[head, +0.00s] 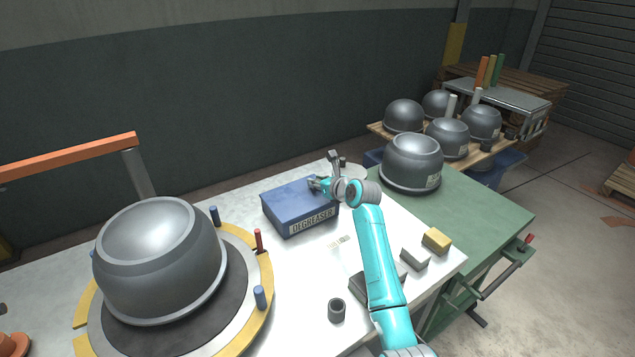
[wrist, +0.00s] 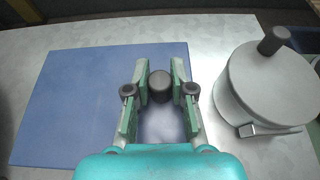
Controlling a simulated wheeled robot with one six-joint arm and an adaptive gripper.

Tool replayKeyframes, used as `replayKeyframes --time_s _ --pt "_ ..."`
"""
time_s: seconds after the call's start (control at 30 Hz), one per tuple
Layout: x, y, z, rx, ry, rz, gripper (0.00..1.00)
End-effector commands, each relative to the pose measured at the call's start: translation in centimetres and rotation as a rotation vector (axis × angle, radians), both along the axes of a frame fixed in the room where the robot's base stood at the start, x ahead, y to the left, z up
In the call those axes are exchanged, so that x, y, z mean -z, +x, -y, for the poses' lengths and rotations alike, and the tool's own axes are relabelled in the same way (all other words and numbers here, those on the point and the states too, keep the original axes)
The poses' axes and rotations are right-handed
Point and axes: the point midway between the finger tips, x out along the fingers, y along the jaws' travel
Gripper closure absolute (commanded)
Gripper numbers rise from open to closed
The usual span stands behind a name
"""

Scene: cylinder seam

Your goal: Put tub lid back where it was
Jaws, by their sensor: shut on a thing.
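The degreaser tub (head: 312,220) is a blue box with a DEGREASER label, standing on the pale table. Its flat blue lid (head: 288,196) lies over its top, with no clear gap between them. The lid fills the left and middle of the wrist view (wrist: 75,95). My gripper (head: 318,185) is above the right part of the lid. In the wrist view my gripper (wrist: 160,90) is shut on a dark round knob (wrist: 160,84) between its fingers. The foot of the knob is hidden, so I cannot see how it joins the lid.
A round grey pot (wrist: 270,85) with a dark handle stands just right of the tub. A large grey dome (head: 160,260) sits in a ring with pegs at left. Small blocks (head: 436,240) and a dark cup (head: 337,310) lie in front. The table between is mostly clear.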

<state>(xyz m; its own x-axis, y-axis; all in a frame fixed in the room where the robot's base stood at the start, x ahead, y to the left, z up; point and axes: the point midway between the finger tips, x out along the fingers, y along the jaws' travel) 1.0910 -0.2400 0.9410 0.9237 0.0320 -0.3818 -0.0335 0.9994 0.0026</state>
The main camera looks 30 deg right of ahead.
Motion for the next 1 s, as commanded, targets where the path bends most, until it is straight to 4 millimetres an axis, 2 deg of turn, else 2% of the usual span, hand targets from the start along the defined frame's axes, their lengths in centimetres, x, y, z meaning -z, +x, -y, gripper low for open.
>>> replayKeyframes --time_s 0.03,0.07,0.13,0.47,0.57,0.77,1.0 --pt "0.2 0.0 0.0 0.000 0.001 0.000 1.00" --pt "0.1 0.0 0.0 0.000 0.000 -0.001 0.70" --pt "0.1 0.0 0.0 0.000 0.000 -0.001 0.52" --pt "0.0 0.0 0.0 0.000 0.000 0.000 0.52" --pt "-0.2 -0.5 0.0 0.000 0.000 0.000 0.52" --pt "-1.4 -3.3 0.2 0.002 -0.001 0.001 0.52" --pt "-3.2 -7.7 0.3 0.001 0.000 0.001 0.52"
